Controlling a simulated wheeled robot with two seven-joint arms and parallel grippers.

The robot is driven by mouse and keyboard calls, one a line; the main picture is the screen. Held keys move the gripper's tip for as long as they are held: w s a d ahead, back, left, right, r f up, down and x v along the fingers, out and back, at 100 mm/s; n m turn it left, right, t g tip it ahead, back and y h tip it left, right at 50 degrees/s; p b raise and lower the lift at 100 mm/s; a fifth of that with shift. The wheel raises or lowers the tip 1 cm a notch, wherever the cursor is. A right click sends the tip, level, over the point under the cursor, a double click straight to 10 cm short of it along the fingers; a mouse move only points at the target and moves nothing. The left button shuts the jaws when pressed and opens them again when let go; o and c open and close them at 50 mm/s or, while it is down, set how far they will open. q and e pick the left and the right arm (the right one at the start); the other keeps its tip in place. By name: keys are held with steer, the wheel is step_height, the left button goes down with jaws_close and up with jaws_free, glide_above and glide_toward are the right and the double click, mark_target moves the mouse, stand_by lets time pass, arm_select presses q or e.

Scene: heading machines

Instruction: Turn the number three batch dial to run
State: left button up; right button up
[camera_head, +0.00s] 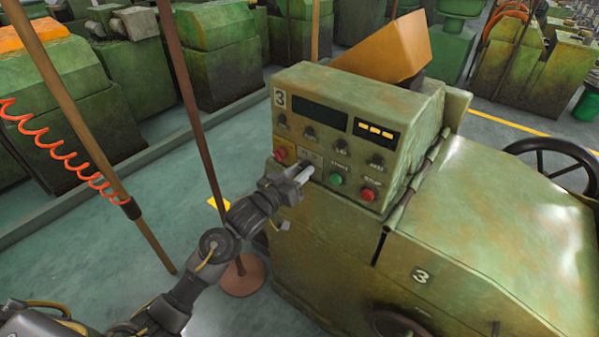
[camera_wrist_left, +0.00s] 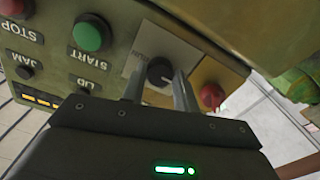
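The number three machine's control panel (camera_head: 335,140) is a worn green box with a "3" plate at its upper left. In the left wrist view, which shows the panel upside down, the batch dial (camera_wrist_left: 160,72) is a black knob on a pale plate (camera_wrist_left: 178,50). My left gripper (camera_head: 304,173) is at the panel's lower row. Its two fingers straddle the dial in the wrist view (camera_wrist_left: 160,86), with small gaps beside the knob; contact cannot be told. In the head view the gripper hides the knob. The dial's pointer setting is not readable. My right gripper is out of view.
Beside the dial are a red knob on a yellow plate (camera_wrist_left: 211,95), the green START button (camera_wrist_left: 92,33) and the red STOP button (camera_head: 368,194). Small knobs, including LID and JAM, line the row above.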

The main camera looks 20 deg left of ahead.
arm_select(q)
steer(key=shift+c, duration=0.7)
